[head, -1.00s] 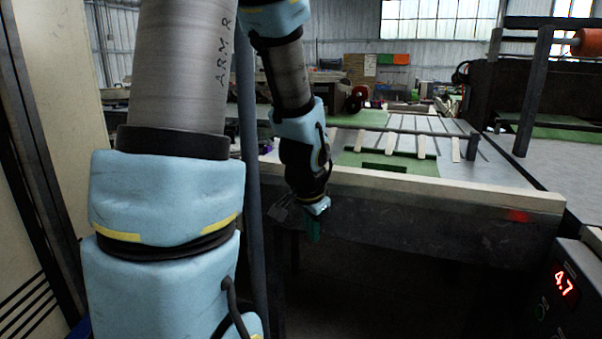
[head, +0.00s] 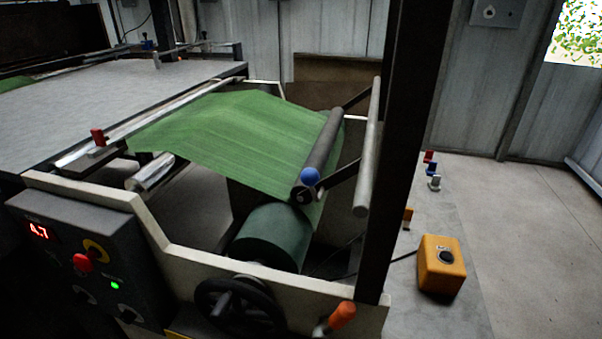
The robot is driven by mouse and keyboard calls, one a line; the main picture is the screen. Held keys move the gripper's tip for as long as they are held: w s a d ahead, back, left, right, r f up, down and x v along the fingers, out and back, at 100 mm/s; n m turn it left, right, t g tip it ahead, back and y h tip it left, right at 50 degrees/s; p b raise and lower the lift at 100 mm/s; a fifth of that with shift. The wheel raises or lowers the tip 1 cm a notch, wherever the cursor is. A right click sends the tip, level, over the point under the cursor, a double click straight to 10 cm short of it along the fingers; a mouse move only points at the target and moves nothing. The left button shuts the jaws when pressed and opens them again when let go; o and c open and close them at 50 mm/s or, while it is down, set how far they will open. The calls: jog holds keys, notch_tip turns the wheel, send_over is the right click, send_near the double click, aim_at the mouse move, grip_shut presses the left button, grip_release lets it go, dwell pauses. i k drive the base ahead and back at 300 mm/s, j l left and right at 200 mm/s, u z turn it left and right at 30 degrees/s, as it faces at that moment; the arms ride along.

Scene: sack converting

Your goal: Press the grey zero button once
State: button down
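A yellow-orange box (head: 440,268) stands on the grey surface at the right, with a round dark grey button (head: 446,257) on it and a cable running left from it. I cannot read a zero mark on this button. A dark control panel (head: 62,265) at the lower left has a red display (head: 39,231) that seems to read 4.7, a red button (head: 82,262) by a yellow ring, a lit green button (head: 115,286) and dark knobs. I cannot tell for sure which one is the grey zero button. My gripper is out of view.
Green sheet (head: 225,130) runs over rollers to a green roll (head: 272,237). A black handwheel (head: 240,305) and an orange handle (head: 342,315) stick out in front. A dark post (head: 392,150) rises left of the box. Small red, blue and grey pieces (head: 432,170) stand behind it.

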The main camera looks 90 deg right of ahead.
aim_at(79, 272)
jog(key=z, duration=2.75)
jog(key=u, duration=0.45)
jog(key=k+u, duration=0.1)
jog(key=u, duration=0.3)
jog(key=j+u, duration=0.1)
jog(key=u, duration=0.8)
jog(key=j+u, duration=0.15)
jog(key=u, duration=0.25)
jog(key=i+j+u, duration=0.1)
jog(key=j, duration=0.35)
jog(key=i+j, duration=0.15)
jog(key=j, duration=0.3)
jog(key=i, duration=0.15)
jog(key=u, duration=0.05)
